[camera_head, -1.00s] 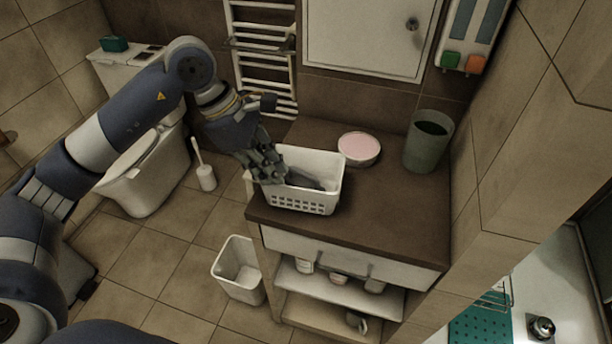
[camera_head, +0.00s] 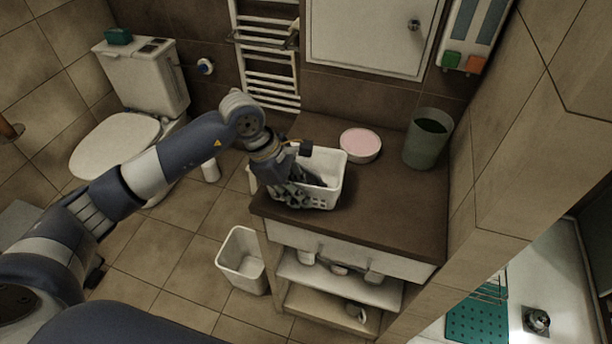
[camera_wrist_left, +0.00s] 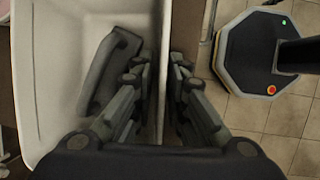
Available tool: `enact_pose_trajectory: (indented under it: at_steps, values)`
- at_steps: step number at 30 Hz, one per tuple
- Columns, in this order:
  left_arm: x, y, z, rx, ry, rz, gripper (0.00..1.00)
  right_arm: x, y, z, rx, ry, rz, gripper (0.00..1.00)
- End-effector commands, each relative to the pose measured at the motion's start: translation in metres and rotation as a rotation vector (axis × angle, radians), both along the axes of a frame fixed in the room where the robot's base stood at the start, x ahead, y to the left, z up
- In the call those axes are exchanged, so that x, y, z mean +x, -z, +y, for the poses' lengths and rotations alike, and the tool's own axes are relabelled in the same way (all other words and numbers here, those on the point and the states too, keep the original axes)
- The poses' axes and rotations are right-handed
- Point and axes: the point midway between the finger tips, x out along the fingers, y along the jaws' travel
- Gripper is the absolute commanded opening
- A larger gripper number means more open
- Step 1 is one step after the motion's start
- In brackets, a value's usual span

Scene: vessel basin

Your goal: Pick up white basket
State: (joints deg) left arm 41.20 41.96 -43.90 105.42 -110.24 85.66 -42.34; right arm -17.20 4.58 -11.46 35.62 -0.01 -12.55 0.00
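The white basket (camera_head: 322,168) stands upright on the dark brown counter, near its left front corner. A dark grey object lies inside it and shows in the left wrist view (camera_wrist_left: 108,72). My left gripper (camera_head: 290,194) is at the basket's near left side, pointing down. In the left wrist view, the fingers of my left gripper (camera_wrist_left: 163,75) straddle one basket wall (camera_wrist_left: 160,35), one inside and one outside. They are close together and look shut on the wall, though the contact itself is hard to see. My right gripper is in neither view.
On the dark counter (camera_head: 390,215) stand a round pink-topped container (camera_head: 361,145) behind the basket and a grey-green bin (camera_head: 427,140) at the right. A white waste bin (camera_head: 241,262) stands on the floor. The toilet (camera_head: 120,145) is at the left.

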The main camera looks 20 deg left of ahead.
Motion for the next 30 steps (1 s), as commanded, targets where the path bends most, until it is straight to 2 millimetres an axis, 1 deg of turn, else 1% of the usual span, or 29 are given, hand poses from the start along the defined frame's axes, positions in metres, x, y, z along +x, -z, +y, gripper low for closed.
enact_pose_trajectory:
  at_steps: [3, 4, 5, 6, 20, 26, 30]
  values:
    - [0.000, 0.000, 0.000, 0.000, 0.000, 0.000, 0.14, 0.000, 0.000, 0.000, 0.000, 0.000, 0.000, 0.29]
    - [0.000, 0.000, 0.000, 0.000, 0.000, 0.000, 0.12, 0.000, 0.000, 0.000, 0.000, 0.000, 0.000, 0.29]
    - [0.000, 0.000, 0.000, 0.000, 0.000, -0.001, 0.05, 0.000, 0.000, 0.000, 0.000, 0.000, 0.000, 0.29]
    - [0.000, 0.000, 0.000, 0.000, 0.000, -0.001, 0.00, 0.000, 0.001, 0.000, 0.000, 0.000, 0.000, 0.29]
    - [0.001, -0.002, 0.000, -0.001, 0.000, -0.003, 0.00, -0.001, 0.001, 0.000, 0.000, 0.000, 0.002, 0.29]
    - [0.001, -0.014, 0.000, -0.001, -0.001, -0.004, 0.00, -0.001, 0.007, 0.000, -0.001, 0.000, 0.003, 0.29]
    - [0.001, -0.027, 0.000, -0.002, 0.001, -0.006, 0.00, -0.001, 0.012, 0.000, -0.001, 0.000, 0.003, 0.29]
